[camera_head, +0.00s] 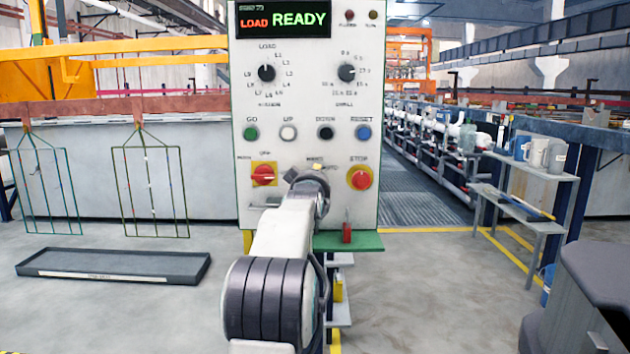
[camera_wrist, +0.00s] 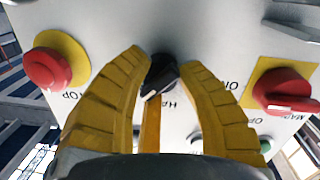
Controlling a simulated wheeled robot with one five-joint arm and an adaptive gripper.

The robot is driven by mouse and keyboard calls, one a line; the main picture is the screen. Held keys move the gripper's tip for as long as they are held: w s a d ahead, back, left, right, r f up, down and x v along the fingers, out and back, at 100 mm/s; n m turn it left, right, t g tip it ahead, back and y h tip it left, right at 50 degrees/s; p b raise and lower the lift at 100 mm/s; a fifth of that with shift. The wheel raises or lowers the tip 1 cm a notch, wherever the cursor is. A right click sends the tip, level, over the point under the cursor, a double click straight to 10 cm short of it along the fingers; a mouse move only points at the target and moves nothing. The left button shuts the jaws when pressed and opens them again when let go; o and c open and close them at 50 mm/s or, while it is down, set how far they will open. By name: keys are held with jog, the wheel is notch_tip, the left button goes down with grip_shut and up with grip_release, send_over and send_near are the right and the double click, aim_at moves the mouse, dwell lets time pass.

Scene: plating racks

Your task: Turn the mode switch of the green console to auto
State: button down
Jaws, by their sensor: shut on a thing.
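The console (camera_head: 308,100) is a white upright panel with a green ledge (camera_head: 348,241) at its lower edge and a lit display (camera_head: 283,20) reading LOAD READY. In the wrist view the mode switch is a black knob (camera_wrist: 162,72) on the pale panel, with a partly hidden label starting "HA" beside it. My gripper (camera_wrist: 165,62) has its yellow fingers closed on both sides of the knob. In the head view my gripper (camera_head: 311,182) reaches the lower middle of the panel and my arm hides the switch.
A red rotary switch (camera_head: 263,174) on a yellow plate lies left of my gripper, and a red STOP button (camera_head: 360,178) lies right. Buttons and two selector knobs (camera_head: 266,73) (camera_head: 346,73) sit above. A black tray (camera_head: 112,265) lies on the floor at left.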

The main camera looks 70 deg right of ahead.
jog(key=shift+f, duration=0.4)
jog(key=c, duration=1.2)
grip_release()
jog(key=shift+d, duration=0.1)
jog(key=o, duration=0.3)
jog(key=shift+r, duration=0.15)
jog(key=shift+o, duration=0.3)
jog(key=shift+r, duration=0.1)
jog(key=v, duration=1.2)
jog(key=shift+w, duration=0.1)
